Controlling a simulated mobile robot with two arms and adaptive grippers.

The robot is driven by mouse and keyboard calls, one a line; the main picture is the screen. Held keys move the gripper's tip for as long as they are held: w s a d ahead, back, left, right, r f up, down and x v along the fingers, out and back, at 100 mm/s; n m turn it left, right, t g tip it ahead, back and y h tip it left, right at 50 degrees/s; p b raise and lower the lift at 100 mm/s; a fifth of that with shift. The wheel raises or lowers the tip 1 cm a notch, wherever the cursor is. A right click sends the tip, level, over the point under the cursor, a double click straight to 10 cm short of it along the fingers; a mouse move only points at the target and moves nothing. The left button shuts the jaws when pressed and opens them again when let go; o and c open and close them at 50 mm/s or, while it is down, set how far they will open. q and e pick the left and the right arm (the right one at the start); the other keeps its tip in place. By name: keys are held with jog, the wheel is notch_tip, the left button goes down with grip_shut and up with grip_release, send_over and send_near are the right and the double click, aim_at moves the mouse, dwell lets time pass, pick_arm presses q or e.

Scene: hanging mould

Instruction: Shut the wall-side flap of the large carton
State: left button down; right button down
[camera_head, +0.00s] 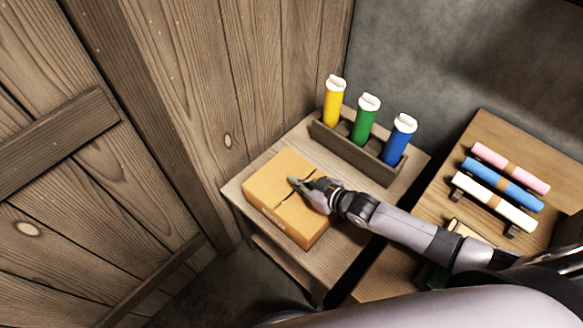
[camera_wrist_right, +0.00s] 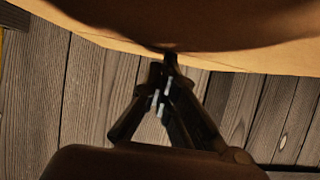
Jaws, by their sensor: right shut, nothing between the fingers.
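The orange-brown carton (camera_head: 262,205) stands on a small wooden table in the head view. Its top looks nearly flat, with a dark seam between two flaps. The wall-side flap (camera_head: 277,172) appears lying down over the opening; whether it is fully flush I cannot tell. My right gripper (camera_head: 293,181) is shut and empty, its tips at the carton's top near the seam. The gripper hides part of the top. In the right wrist view, the shut fingertips (camera_wrist_right: 170,54) meet the edge of a brown cardboard surface (camera_wrist_right: 235,55); contact looks likely. My left gripper is not in view.
A dark rack (camera_head: 340,142) with yellow, green and blue tubes stands behind the carton. Plank walls rise on the left. A second wooden table (camera_head: 500,133) at right carries pink, blue and white rolls. The small table's front right corner (camera_head: 318,278) is bare.

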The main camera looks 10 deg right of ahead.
jog(key=shift+r+p, duration=1.1)
jog(key=shift+r, duration=0.1)
notch_tip(320, 180, up, 4)
jog(key=p, duration=0.3)
jog(key=shift+p, duration=0.4)
jog(key=shift+s+d+f+b, duration=0.25)
jog(key=shift+s+d+b, duration=0.15)
jog(key=shift+s, duration=0.2)
jog(key=shift+s+d+f+b, duration=0.25)
jog(key=shift+s+d+b, duration=0.1)
jog(key=shift+s, duration=0.25)
jog(key=f+v, duration=0.1)
jog(key=v, duration=0.6)
jog(key=shift+s+d+b, duration=0.3)
jog(key=shift+r, duration=0.15)
